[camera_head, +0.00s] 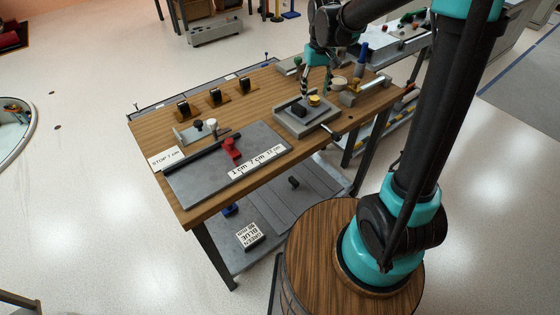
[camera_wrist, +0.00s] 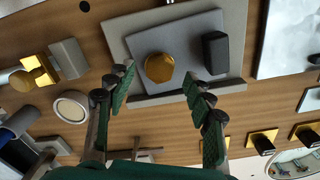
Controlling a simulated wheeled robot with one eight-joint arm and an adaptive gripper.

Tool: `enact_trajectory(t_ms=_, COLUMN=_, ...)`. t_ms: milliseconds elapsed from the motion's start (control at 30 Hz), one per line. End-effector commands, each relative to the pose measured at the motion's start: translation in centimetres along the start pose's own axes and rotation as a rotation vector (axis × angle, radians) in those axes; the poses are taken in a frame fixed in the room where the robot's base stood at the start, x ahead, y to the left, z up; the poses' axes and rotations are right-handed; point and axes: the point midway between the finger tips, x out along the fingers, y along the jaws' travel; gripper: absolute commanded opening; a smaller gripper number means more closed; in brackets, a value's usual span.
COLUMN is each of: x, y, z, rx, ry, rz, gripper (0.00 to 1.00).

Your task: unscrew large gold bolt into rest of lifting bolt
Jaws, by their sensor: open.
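The large gold bolt (camera_wrist: 159,68) has a faceted head and sits on a grey stepped block (camera_wrist: 120,42). In the head view the bolt (camera_head: 314,100) is on the block (camera_head: 293,125) near the right end of the wooden table. My gripper (camera_wrist: 158,84) is open, its green fingers spread either side of and short of the bolt head in the wrist view. In the head view my gripper (camera_head: 316,82) hangs above the bolt. No contact is visible. I cannot tell which fixture is the rest of the lifting bolt.
A black block (camera_wrist: 215,52) sits beside the bolt. A gold piece (camera_wrist: 38,72), a grey block (camera_wrist: 68,58) and a pale round cup (camera_wrist: 72,106) stand to the left in the wrist view. A grey plate with a red clamp (camera_head: 232,149) lies at the table's front left.

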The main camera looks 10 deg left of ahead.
Motion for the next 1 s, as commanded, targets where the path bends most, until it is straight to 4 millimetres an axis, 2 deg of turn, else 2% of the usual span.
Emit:
enact_trajectory(t_ms=300, x=-6.4, y=0.0, z=0.1, rx=0.000, ry=0.000, rz=0.000, gripper=0.53)
enact_trajectory(t_ms=500, x=-8.8, y=0.0, z=0.0, rx=0.000, ry=0.000, rz=0.000, gripper=0.53)
enact_trajectory(t_ms=667, x=-9.4, y=0.0, z=0.0, rx=0.000, ry=0.000, rz=0.000, gripper=0.53)
enact_trajectory(t_ms=1000, x=-9.6, y=0.0, z=0.0, rx=-0.010, ry=0.000, rz=0.000, gripper=0.53)
